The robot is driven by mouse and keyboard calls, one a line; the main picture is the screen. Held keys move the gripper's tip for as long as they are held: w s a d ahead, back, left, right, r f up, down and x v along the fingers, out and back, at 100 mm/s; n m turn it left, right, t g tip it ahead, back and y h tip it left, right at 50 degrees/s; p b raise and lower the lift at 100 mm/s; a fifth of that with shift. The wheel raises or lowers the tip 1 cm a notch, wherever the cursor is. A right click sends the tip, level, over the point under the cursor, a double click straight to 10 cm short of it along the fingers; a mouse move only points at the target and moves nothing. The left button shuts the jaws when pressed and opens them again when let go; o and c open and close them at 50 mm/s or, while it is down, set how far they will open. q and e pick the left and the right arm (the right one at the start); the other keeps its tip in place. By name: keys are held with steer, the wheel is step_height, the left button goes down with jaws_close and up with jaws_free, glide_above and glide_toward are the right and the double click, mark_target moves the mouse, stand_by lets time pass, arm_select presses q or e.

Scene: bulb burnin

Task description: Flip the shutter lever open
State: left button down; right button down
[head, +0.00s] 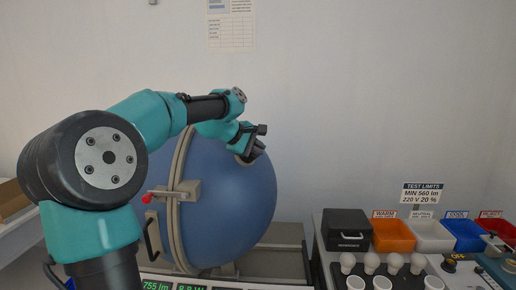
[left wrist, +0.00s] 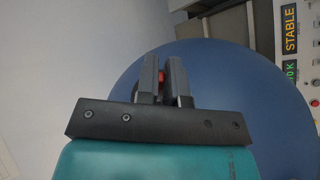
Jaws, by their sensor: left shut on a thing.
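The big blue sphere (head: 238,205) stands at the centre left in the head view and fills much of the left wrist view (left wrist: 225,75). My left gripper (head: 257,146) is at the sphere's upper right side. In the left wrist view its two fingers (left wrist: 162,80) are closed around a small red piece (left wrist: 162,76), which looks like the tip of the shutter lever. The rest of the lever is hidden by the fingers. My right gripper is not in view.
A latch with a red knob (head: 147,198) sits on the sphere's front band. Lit readouts (head: 160,286) are below. At right are a black box (head: 346,229), an orange bin (head: 393,235), other coloured bins and several bulbs (head: 395,262).

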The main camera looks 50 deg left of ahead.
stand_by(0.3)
arm_select(q)
steer(key=c, duration=1.5)
jaws_free()
steer(key=v, duration=1.7)
steer(key=shift+s+r, duration=0.15)
steer(key=shift+s, duration=0.05)
